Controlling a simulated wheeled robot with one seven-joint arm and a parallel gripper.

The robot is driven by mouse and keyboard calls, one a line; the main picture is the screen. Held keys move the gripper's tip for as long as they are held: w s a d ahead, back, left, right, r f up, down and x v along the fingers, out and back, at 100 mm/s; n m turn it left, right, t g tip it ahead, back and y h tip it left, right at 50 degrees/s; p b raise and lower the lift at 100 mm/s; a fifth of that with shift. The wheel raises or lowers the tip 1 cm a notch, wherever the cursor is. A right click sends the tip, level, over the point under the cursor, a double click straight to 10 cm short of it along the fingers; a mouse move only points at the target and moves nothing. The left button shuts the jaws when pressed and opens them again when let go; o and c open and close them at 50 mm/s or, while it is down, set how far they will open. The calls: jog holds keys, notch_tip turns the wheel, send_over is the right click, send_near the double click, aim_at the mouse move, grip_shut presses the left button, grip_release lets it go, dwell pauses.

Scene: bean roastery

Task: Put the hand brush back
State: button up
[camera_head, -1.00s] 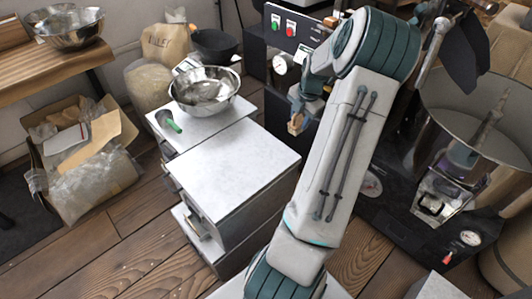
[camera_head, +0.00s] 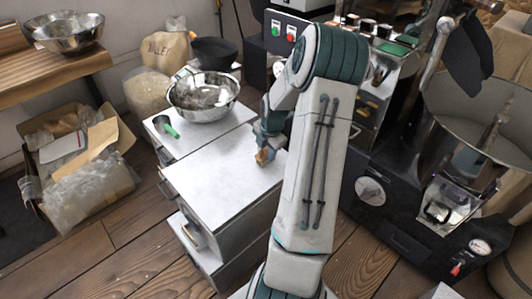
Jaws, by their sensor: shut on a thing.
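My gripper (camera_head: 266,146) is over the right part of the white-topped cabinet (camera_head: 215,179), partly hidden by my arm. It is shut on a small tan-brown piece, which I take to be the hand brush (camera_head: 263,157). Only a little of the brush shows below the jaws. Whether it touches the cabinet top cannot be told.
A steel bowl (camera_head: 203,105) and a dark scoop with a green handle (camera_head: 170,130) stand at the cabinet's back left. The front of the top is clear. The dark roasting machine (camera_head: 400,205) is at right. A cardboard box of bags (camera_head: 75,160) sits on the floor at left.

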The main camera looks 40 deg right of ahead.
jog(key=o, duration=0.9)
jog(key=shift+f, duration=0.15)
jog(key=shift+o, duration=0.2)
notch_tip(320, 180, up, 11)
jog(key=s+p, duration=0.2)
jog(key=p, duration=0.1)
jog(key=s+a+r+m+g+h, duration=0.15)
jog(key=a+r+m, duration=0.25)
jog(key=a, duration=0.4)
jog(key=s+a+r+m+t+y, duration=0.1)
jog(key=s+a+r+m, duration=0.25)
jog(key=a, duration=0.55)
jog(key=s+a+r+m, duration=0.3)
jog(key=s+a+m, duration=0.8)
jog(key=a, duration=0.1)
jog(key=shift+s, duration=0.3)
